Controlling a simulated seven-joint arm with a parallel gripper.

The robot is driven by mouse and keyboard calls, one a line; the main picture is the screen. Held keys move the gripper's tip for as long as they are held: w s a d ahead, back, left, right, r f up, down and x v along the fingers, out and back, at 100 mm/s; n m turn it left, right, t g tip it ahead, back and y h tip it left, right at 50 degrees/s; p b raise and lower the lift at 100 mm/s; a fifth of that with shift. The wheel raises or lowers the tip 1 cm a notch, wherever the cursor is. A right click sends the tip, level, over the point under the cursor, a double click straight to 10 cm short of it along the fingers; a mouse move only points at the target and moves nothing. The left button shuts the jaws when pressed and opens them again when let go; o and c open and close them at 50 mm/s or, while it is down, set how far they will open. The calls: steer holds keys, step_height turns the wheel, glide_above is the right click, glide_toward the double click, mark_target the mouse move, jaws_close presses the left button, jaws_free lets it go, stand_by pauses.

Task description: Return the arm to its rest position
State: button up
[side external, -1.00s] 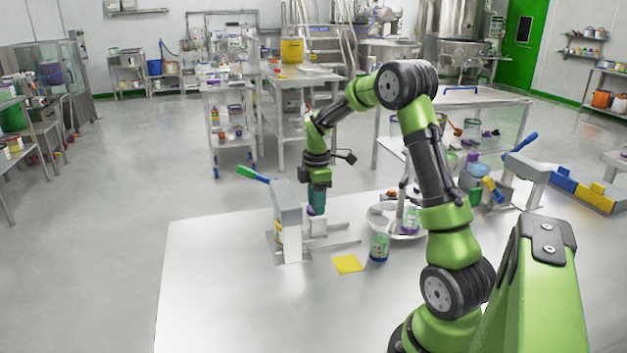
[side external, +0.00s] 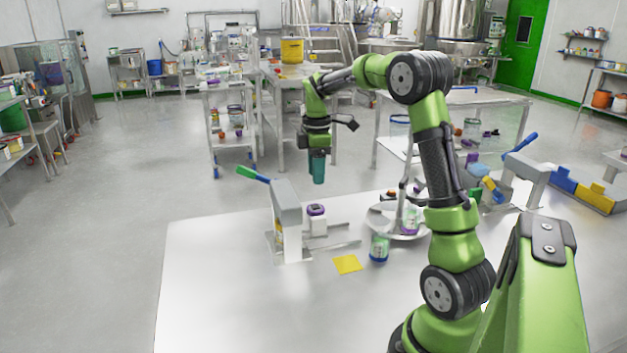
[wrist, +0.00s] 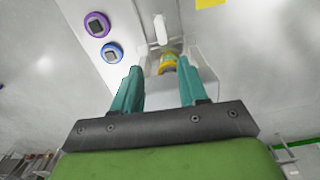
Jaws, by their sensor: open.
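My gripper (side external: 318,168) hangs in the air above the far edge of the work table (side external: 215,290), pointing down, with nothing in it. In the wrist view its two teal fingers (wrist: 158,92) stand apart, with clear space between them. Below it, a purple-rimmed round item (side external: 316,210) sits on a white block beside the grey press-like stand (side external: 287,215) with a green and blue handle. The wrist view shows two round-faced items, one purple-rimmed (wrist: 97,24) and one blue-rimmed (wrist: 112,52), to the left of the fingers.
A round tray (side external: 402,234) holding items is near my arm. A second lever stand (side external: 522,175) is at the right. The table's front left is clear.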

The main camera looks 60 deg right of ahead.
steer(key=s+a+r+m+t, duration=0.1)
steer(key=s+a+m, duration=0.3)
steer(key=a, duration=0.5)
steer(key=s+a+r+m+t+y, duration=0.1)
steer(key=s+a+r+m+t, duration=0.1)
steer(key=a, duration=0.7)
steer(key=s+a+r+m+t+y, duration=0.1)
steer(key=s+a+m+t, duration=0.3)
steer(key=a, duration=0.6)
steer(key=s+r+m, duration=0.1)
steer(key=s+m, duration=0.1)
steer(key=s, duration=0.1)
steer(key=shift+s+r, duration=0.15)
steer(key=shift+s, duration=0.15)
